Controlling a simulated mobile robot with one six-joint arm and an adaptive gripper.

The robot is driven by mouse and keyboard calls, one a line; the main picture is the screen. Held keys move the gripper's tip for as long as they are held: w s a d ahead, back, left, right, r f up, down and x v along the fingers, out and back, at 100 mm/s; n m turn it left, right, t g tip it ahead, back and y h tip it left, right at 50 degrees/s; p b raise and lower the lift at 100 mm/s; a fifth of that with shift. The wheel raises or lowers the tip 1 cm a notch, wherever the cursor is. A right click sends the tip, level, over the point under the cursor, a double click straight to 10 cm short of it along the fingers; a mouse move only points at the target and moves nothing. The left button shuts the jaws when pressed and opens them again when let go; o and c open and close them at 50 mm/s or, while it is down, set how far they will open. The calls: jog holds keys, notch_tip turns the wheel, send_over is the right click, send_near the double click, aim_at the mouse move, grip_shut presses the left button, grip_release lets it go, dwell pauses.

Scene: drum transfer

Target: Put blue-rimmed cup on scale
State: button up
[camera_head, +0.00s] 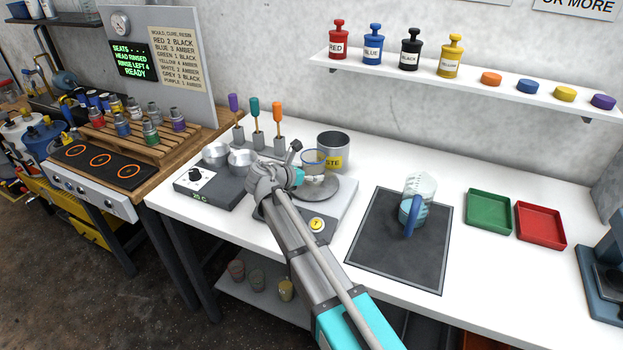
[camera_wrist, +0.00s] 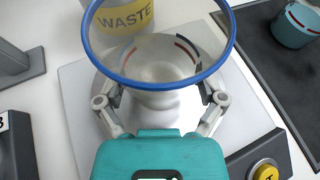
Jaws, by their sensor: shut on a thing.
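The clear blue-rimmed cup (camera_head: 313,160) is upright in my gripper (camera_head: 298,168). In the wrist view, its blue rim (camera_wrist: 158,84) fills the upper middle, and my gripper (camera_wrist: 160,97) has one finger on each side of the cup wall. The scale (camera_head: 337,212) is a grey box with a round metal pan (camera_head: 320,190) and a yellow button; it also shows in the wrist view (camera_wrist: 88,120). The cup is over the pan and appears a little above it; the exact gap is hard to tell. My arm hides part of the scale.
The grey waste container (camera_head: 333,146) stands close behind the cup. A hot plate with metal bowls (camera_head: 216,182) is to the left, and tools on stands (camera_head: 255,125) are behind it. A jug (camera_head: 418,200) stands on a dark mat (camera_head: 378,258) to the right.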

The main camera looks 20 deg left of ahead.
jog(key=shift+f, duration=0.15)
jog(key=shift+f, duration=0.1)
jog(key=o, duration=0.5)
jog(key=shift+o, duration=0.2)
jog(key=shift+r, duration=0.25)
jog(key=shift+s+a+r, duration=0.1)
jog(key=shift+s+a, duration=0.05)
jog(key=shift+s, duration=0.1)
jog(key=p+v, duration=0.4)
jog(key=v, duration=0.7)
jog(key=shift+s+a+p, duration=0.1)
jog(key=shift+s+p, duration=0.05)
jog(key=shift+p, duration=0.15)
